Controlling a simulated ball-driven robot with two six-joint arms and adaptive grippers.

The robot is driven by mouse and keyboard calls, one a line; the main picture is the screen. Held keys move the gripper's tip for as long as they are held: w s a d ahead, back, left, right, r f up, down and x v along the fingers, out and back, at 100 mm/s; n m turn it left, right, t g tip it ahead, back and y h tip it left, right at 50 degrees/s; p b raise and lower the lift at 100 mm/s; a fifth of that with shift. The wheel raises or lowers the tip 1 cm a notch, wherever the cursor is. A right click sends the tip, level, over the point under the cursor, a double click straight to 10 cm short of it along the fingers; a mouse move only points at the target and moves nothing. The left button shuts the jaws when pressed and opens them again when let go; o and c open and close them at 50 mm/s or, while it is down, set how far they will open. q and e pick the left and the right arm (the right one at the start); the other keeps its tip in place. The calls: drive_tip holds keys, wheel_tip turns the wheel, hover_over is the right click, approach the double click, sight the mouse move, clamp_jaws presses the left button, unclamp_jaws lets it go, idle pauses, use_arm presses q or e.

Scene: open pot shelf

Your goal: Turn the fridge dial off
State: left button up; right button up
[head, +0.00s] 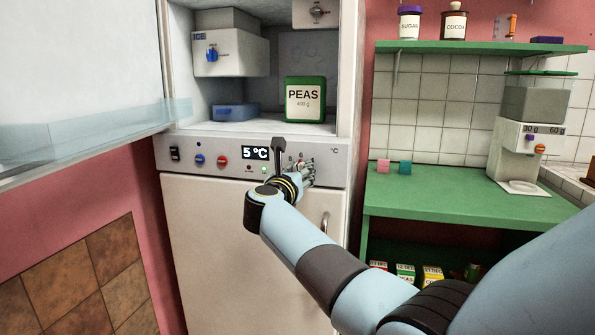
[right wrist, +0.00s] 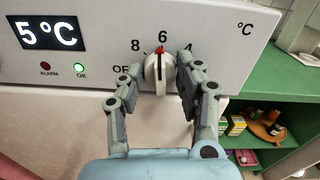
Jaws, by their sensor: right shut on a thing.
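The fridge dial (right wrist: 160,74) is a pale round knob with a dark line and a red mark, on the white control panel (head: 225,152). In the right wrist view its red mark points up, at about the 6. The numbers 8, 6 and 4 run around it, with "OF" of a partly hidden word at its left. My right gripper (right wrist: 163,72) is shut on the dial, one finger on each side. The display (head: 256,153) reads 5 °C. My left gripper is not in view.
The panel also has a black switch (head: 175,154), a blue knob (head: 199,159) and a red knob (head: 222,160). The green OK lamp (right wrist: 79,68) is lit. Above, the open fridge holds a green PEAS box (head: 305,100). A green counter (head: 450,196) stands at the right.

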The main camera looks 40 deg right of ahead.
drive_tip(key=n+p, duration=0.9)
drive_tip(key=n, duration=0.9)
drive_tip(key=shift+a, duration=0.1)
drive_tip(key=shift+n, duration=0.4)
drive_tip(key=o, duration=1.2)
drive_tip(key=shift+f, duration=0.1)
drive_tip(key=shift+c, duration=0.2)
drive_tip(key=v, duration=0.7)
drive_tip(key=shift+a, duration=0.2)
